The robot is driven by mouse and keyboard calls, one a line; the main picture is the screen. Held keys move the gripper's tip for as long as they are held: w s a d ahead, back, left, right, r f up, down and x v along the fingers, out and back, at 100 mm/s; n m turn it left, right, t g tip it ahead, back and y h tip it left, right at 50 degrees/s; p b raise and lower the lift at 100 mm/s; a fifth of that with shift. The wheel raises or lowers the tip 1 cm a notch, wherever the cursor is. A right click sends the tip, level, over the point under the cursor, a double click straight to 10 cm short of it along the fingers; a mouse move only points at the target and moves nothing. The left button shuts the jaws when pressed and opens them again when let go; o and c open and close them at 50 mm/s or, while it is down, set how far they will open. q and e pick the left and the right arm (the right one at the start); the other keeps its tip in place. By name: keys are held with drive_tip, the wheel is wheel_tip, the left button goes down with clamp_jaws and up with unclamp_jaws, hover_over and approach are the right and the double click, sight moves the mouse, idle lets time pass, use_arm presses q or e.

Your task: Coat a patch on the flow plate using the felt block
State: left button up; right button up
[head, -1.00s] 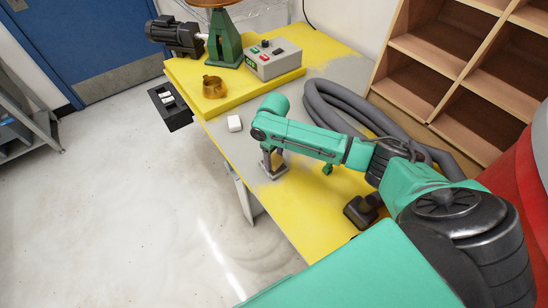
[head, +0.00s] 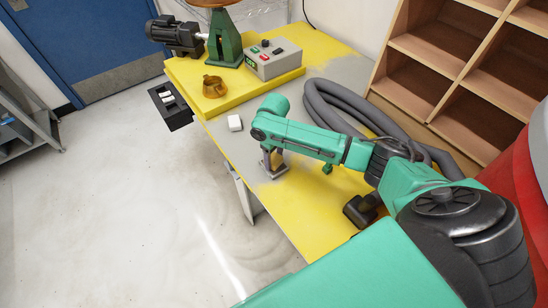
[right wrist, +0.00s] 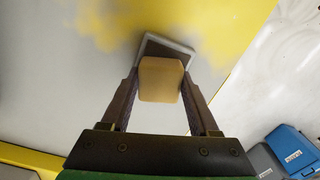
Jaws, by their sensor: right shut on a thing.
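My right gripper (right wrist: 160,78) is shut on a tan block, which I take to be the felt block (right wrist: 160,82). Just beyond the block is a flat square plate (right wrist: 172,47), dark on top with a pale grey rim. It may be the flow plate, but I cannot tell whether the block touches it. In the head view the right gripper (head: 271,157) points down over the table, with a small grey flat piece (head: 274,172) at its tip. The tan block is not clear there. My left gripper is not in view.
The yellow and grey table (head: 252,152) holds a white block (head: 235,123), a brass-coloured part (head: 214,87), a control box (head: 273,60) and a coiled grey hose (head: 335,103). A dark tool (head: 361,209) lies near the arm. Shelves (head: 440,75) stand behind at right.

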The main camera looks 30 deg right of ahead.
sight(274, 158)
drive_tip(key=shift+r+p, duration=2.6)
drive_tip(key=shift+p, duration=0.55)
drive_tip(key=shift+r+b, duration=0.2)
drive_tip(key=shift+b, duration=0.15)
drive_tip(key=shift+r, duration=0.65)
